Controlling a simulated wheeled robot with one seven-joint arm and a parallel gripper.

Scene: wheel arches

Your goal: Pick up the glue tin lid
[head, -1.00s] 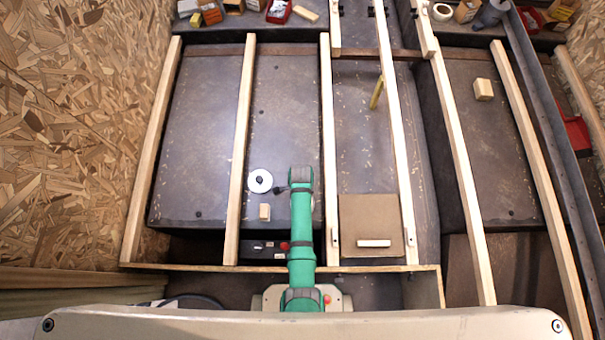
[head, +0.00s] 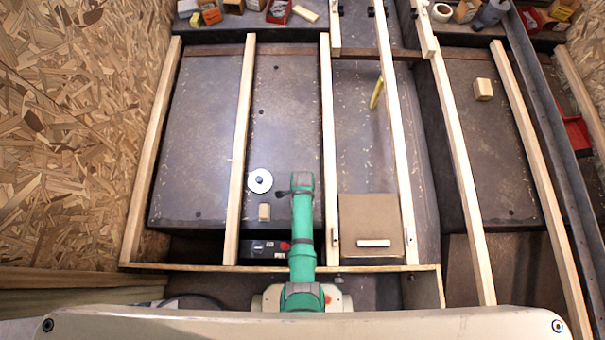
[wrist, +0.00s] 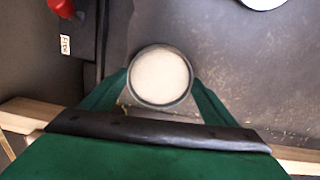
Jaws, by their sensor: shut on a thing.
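The glue tin lid (wrist: 161,77) appears in the wrist view as a round, cream-coloured face with a grey rim. My gripper (wrist: 160,88) has its green fingers on either side of this rim and is shut on it. Its underside and the finger contact points are partly hidden.
Pale wooden rails (head: 328,130) run lengthwise on both sides. A brown board (head: 370,215) carries a light strip at right.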

